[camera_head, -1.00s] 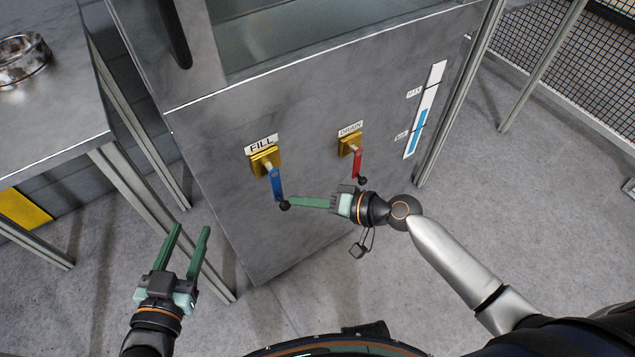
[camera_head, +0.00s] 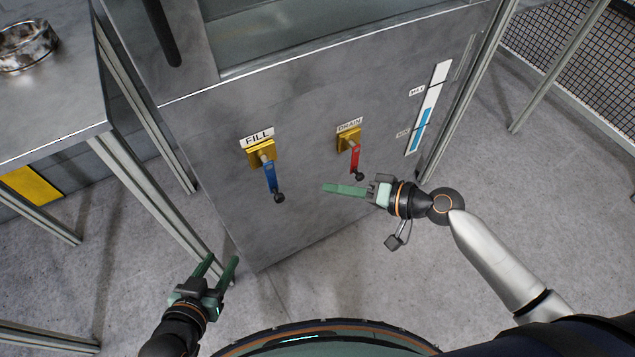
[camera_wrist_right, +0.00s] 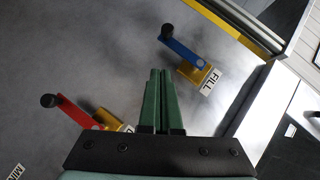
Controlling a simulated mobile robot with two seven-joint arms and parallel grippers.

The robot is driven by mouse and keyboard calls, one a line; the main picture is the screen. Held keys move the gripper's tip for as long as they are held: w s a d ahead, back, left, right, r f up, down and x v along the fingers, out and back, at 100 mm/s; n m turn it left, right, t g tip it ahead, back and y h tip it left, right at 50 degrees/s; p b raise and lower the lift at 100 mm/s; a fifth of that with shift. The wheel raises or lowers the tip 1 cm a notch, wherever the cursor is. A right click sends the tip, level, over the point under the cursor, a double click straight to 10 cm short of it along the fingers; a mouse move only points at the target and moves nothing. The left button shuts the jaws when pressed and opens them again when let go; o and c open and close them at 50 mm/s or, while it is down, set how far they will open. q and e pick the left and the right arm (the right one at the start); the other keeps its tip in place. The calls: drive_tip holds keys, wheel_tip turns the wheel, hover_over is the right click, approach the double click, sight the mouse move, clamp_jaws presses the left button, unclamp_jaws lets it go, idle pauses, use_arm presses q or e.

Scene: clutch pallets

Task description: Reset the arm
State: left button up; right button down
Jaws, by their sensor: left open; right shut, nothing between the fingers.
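My right gripper (camera_head: 330,188) is shut and empty, pointing left in front of the grey machine panel. It is below the red DRAIN lever (camera_head: 354,162) and to the right of the blue FILL lever (camera_head: 271,179), apart from the FILL lever. Both levers hang down from yellow valve blocks. In the right wrist view my shut green fingers (camera_wrist_right: 155,80) lie between the red lever (camera_wrist_right: 75,112) and the blue lever (camera_wrist_right: 180,48). My left gripper (camera_head: 220,262) is open and empty, low at the left near a table leg.
The grey machine (camera_head: 215,195) stands in the middle, with a blue level gauge (camera_head: 428,108) at its right. A metal table (camera_head: 60,105) at the left holds a shiny metal ring (camera_head: 27,45). A mesh fence (camera_head: 580,60) stands at the right. The floor in front is clear.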

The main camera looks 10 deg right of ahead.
drive_tip(key=shift+v, duration=2.1)
drive_tip(key=shift+d+f, duration=0.1)
drive_tip(key=shift+f, duration=0.05)
drive_tip(key=s+f+n+t+h, duration=0.2)
drive_tip(key=s+f+n+h, duration=0.1)
drive_tip(key=s+f+h, duration=0.35)
use_arm(q)
drive_tip(key=s+a+r+n+g+y+p, duration=0.1)
drive_tip(key=s+r+p, duration=0.3)
drive_tip(key=r+p, duration=0.7)
drive_tip(key=a+p, duration=0.1)
drive_tip(key=p, duration=0.8)
drive_tip(key=shift+a+r+g, duration=0.15)
drive_tip(key=shift+r+g, duration=0.05)
drive_tip(key=shift+g, duration=0.1)
use_arm(e)
drive_tip(key=s+d+r+h, duration=0.1)
drive_tip(key=s+r, duration=0.1)
drive_tip(key=r, duration=0.4)
drive_tip(key=s+d+r+h, duration=0.1)
drive_tip(key=s+r, duration=0.2)
drive_tip(key=r, duration=0.2)
drive_tip(key=shift+s+d+r+n, duration=0.3)
drive_tip(key=shift+s+d+r, duration=0.05)
drive_tip(key=shift+d+r, duration=0.05)
drive_tip(key=shift+h, duration=0.25)
